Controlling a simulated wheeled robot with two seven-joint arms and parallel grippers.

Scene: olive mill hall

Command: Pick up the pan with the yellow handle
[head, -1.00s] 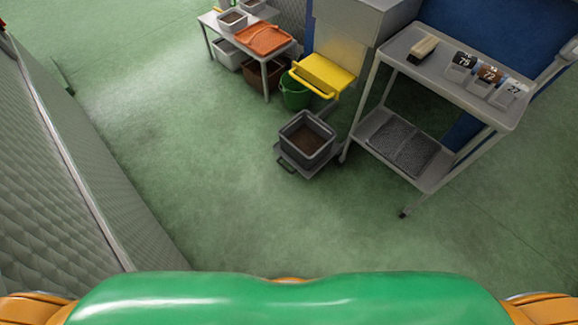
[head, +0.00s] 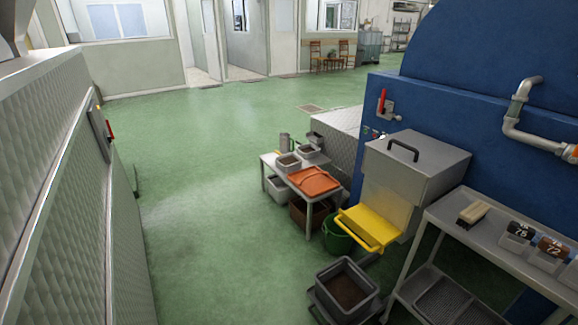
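I cannot make out a pan with a yellow handle. Small grey pans stand on a low white table in the middle of the head view: one at the front left (head: 289,162), one behind it (head: 307,151), and one at the back (head: 316,138). Their handles are too small to tell. A yellow flap (head: 370,229) with a yellow bar along its edge juts from the grey lidded box (head: 408,180). A dark-filled grey bin (head: 346,288) stands low in front of it. Neither of my grippers is in view.
The low table (head: 268,159) also bears an orange tray (head: 314,181). A green bucket (head: 337,238) stands beside it. A grey shelf cart (head: 480,236) with a brush and labelled tubs is at right. A quilted metal wall (head: 50,190) lines the left. Green floor (head: 210,230) between is clear.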

